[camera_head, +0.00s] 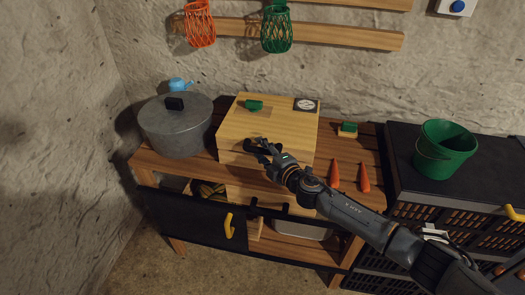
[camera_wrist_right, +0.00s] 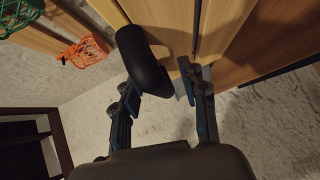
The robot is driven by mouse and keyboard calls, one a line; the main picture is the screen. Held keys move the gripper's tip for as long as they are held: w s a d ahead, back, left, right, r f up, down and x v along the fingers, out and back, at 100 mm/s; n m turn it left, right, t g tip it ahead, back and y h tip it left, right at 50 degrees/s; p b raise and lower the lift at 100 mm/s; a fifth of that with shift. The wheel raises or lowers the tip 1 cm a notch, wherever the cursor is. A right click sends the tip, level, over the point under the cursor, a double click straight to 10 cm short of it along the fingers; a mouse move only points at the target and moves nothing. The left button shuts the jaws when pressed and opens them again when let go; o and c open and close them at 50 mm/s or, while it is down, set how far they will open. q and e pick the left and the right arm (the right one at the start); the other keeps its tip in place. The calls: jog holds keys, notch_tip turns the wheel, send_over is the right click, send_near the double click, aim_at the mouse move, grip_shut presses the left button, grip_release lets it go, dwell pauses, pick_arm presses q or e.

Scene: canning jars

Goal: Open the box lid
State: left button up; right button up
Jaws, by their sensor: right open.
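The light wooden box (camera_head: 238,130) stands on the wooden bench, its lid looking shut. A green handle (camera_head: 253,105) and a dial gauge (camera_head: 306,104) are on its lid. My right gripper (camera_head: 256,147) is open, in front of the box near the upper part of its front face. I cannot tell whether it touches the box. My left gripper is not in view.
A grey lidded pot (camera_head: 177,130) stands close left of the box. Two orange cones (camera_head: 334,174) and a small green-topped block (camera_head: 348,129) lie to its right. Orange (camera_head: 200,25) and green (camera_head: 276,30) baskets hang above.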

grip_shut()
jog(key=shift+r, duration=0.15)
jog(key=shift+w+r+p, duration=0.1)
jog(key=shift+r+p, duration=0.55)
jog(key=shift+p, duration=0.1)
jog(key=w+d+r+p, duration=0.1)
jog(key=w+r+p, duration=0.1)
jog(key=r+p, duration=0.5)
jog(key=w+d+r+p, duration=0.1)
jog(key=w+r+p, duration=0.2)
jog(key=r+p, duration=0.4)
jog(key=shift+w+r, duration=0.35)
jog(key=shift+r, duration=1.05)
